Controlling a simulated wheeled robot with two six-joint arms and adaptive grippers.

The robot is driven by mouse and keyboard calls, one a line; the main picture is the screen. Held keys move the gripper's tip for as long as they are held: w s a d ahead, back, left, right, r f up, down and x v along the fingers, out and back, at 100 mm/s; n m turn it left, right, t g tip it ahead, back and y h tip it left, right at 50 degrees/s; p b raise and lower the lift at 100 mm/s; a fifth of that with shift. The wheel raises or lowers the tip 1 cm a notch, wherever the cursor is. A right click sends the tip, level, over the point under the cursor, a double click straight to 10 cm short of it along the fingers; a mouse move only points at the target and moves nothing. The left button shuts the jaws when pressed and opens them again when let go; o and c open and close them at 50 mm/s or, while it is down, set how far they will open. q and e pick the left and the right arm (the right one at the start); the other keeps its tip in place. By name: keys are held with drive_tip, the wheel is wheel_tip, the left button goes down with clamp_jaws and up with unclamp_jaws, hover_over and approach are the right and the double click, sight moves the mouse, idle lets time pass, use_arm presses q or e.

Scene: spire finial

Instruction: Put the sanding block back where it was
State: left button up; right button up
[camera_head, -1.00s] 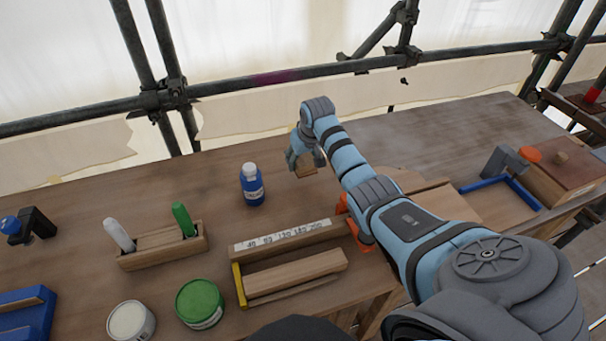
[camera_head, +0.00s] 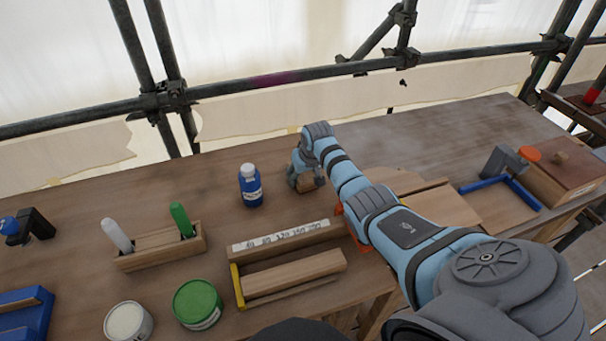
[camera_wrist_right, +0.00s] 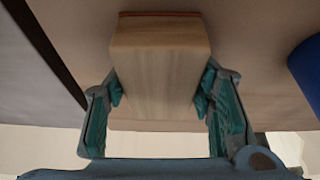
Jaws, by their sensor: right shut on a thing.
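The sanding block (camera_wrist_right: 160,65) is a pale wooden block with a thin reddish layer along its far edge in the right wrist view. My right gripper (camera_wrist_right: 160,100) is shut on it, with a teal pad on each side. In the head view my right gripper (camera_head: 306,180) is low over the bench, right of the blue bottle (camera_head: 250,190), and the block (camera_head: 306,187) shows only partly below the fingers. I cannot tell whether the block touches the bench. My left gripper is not in view.
A wooden rack with a number strip (camera_head: 280,236) stands in front of the gripper. A holder with white and green handles (camera_head: 160,250) is on the left, with a green tin (camera_head: 197,304) nearer. A blue frame (camera_head: 500,190) lies right. The back bench is clear.

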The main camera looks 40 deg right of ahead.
drive_tip(key=o, duration=1.3)
drive_tip(key=shift+f, duration=0.15)
drive_tip(key=shift+o, duration=0.2)
drive_tip(key=shift+r, duration=0.3)
drive_tip(key=p+v, duration=0.3)
drive_tip(key=v, duration=1.1)
drive_tip(key=shift+r, duration=0.45)
drive_tip(key=shift+d, duration=0.1)
